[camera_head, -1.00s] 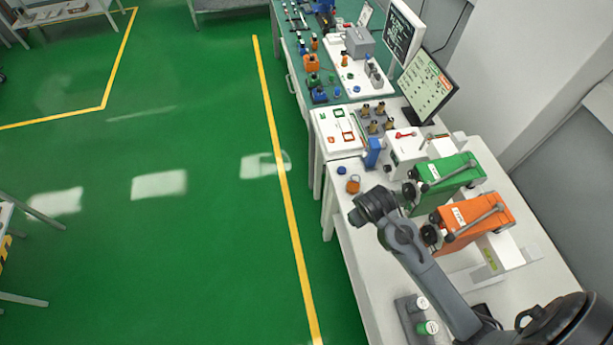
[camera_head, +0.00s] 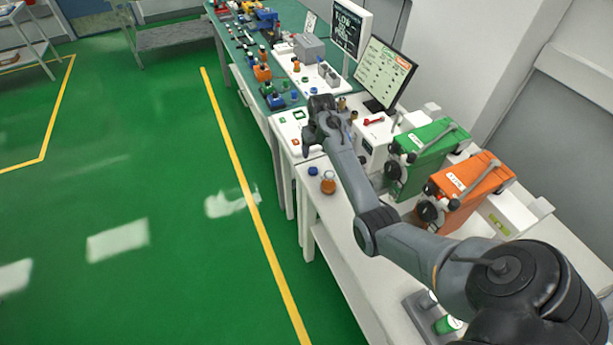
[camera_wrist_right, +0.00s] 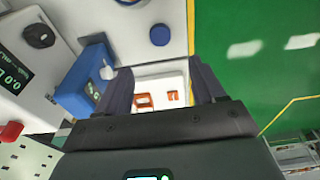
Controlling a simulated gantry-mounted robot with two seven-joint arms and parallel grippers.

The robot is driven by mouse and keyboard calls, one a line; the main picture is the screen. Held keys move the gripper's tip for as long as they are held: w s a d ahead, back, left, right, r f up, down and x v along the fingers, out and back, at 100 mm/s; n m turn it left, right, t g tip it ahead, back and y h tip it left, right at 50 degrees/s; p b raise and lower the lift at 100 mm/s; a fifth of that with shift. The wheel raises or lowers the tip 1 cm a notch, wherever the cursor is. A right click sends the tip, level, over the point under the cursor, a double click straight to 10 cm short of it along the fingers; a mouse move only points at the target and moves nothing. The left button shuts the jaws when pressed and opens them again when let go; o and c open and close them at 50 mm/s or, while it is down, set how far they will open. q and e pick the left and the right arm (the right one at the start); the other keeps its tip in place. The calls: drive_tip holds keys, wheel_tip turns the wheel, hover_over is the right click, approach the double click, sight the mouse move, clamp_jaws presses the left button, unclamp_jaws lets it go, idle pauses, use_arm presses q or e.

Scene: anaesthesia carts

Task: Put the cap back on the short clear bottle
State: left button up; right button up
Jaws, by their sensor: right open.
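A short bottle with amber contents (camera_head: 328,182) stands on the white table in the head view. Whether its glass is clear is too small to tell. A round blue cap (camera_head: 313,171) lies just beyond it, apart from it; the cap also shows as a disc on the table in the right wrist view (camera_wrist_right: 160,35). My right gripper (camera_head: 312,142) is beyond the cap in the head view, above the table. In the right wrist view its fingers (camera_wrist_right: 160,68) are apart with nothing between them, and the cap lies outside them. My left gripper is out of view.
A white tray with orange outlines (camera_wrist_right: 170,74) shows beyond the fingers. A blue box (camera_wrist_right: 85,80) stands close to one finger. Green (camera_head: 430,155) and orange (camera_head: 470,187) units stand right of my arm. A monitor (camera_head: 385,72) stands behind.

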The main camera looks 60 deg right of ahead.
idle(0.3)
hover_over(313, 170)
drive_tip(key=shift+s+a+f+b, duration=0.1)
drive_tip(key=shift+f+b, duration=0.05)
drive_tip(key=shift+f, duration=1.25)
drive_tip(key=shift+s+f+b, duration=0.1)
drive_tip(key=shift+f+b, duration=0.05)
drive_tip(key=shift+f, duration=1.25)
wheel_tip(313, 170, down, 4)
drive_tip(key=shift+f+b, duration=0.2)
drive_tip(key=shift+b, duration=0.15)
drive_tip(key=shift+w+f, duration=0.1)
drive_tip(key=shift+f, duration=0.3)
drive_tip(key=c, duration=1.1)
drive_tip(key=shift+r, duration=0.1)
